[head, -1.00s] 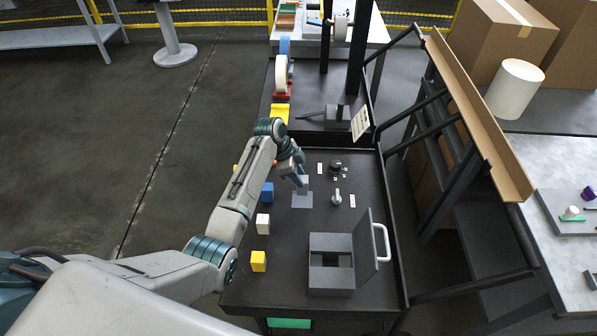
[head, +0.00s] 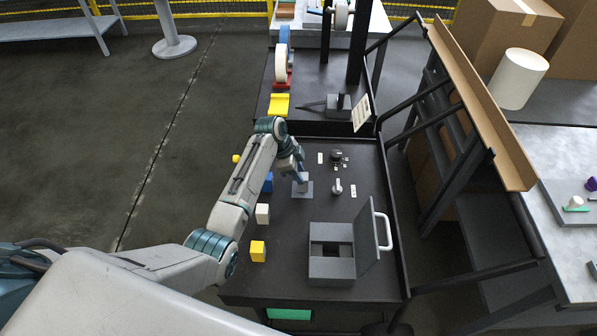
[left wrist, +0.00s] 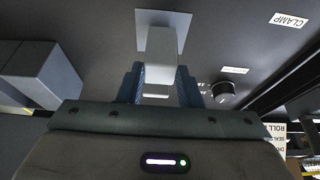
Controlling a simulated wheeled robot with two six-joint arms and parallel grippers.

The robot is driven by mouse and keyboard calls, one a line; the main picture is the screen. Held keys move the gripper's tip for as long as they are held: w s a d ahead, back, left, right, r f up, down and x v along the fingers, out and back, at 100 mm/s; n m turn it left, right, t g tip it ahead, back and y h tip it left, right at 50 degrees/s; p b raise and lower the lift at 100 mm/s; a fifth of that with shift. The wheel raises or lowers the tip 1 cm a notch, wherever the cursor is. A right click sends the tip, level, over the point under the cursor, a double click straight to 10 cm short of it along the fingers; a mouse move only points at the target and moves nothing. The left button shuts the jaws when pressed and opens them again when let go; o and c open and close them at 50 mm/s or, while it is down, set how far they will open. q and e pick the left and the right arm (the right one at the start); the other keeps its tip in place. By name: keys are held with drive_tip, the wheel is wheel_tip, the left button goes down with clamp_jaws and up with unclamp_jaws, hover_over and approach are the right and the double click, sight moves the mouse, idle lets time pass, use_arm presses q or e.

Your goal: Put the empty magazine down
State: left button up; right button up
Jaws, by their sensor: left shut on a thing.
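My left gripper (head: 300,178) points down over a small grey square plate (head: 304,192) on the dark bench top. It is shut on a pale grey block, which I take to be the empty magazine. In the left wrist view, the block (left wrist: 161,62) sits between the blue fingers (left wrist: 160,88). Its far end overlaps the plate (left wrist: 172,18). I cannot tell whether the block touches the plate. In the head view the gripper mostly hides the block. My right gripper is not in view.
A yellow block (head: 257,251), a white block (head: 262,213) and a blue block (head: 267,182) line the left edge. A grey box (head: 331,267) with its lid open stands in front. A black knob (head: 336,155) and a small lever (head: 337,188) are right of the plate.

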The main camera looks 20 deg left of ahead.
use_arm(q)
drive_tip(key=shift+f, duration=0.35)
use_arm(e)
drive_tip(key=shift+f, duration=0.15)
use_arm(q)
drive_tip(key=o, duration=1)
drive_tip(key=shift+o, duration=0.2)
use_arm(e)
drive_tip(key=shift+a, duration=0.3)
use_arm(q)
drive_tip(key=shift+a+r+b, duration=0.25)
drive_tip(key=shift+r+b, duration=0.15)
drive_tip(key=shift+r, duration=0.05)
drive_tip(key=b+v, duration=0.2)
drive_tip(key=v, duration=0.8)
drive_tip(key=shift+b, duration=0.4)
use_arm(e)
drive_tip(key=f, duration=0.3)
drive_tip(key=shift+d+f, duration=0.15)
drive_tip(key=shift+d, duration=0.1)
use_arm(q)
drive_tip(key=shift+s+d+f, duration=0.1)
drive_tip(key=shift+f, duration=0.05)
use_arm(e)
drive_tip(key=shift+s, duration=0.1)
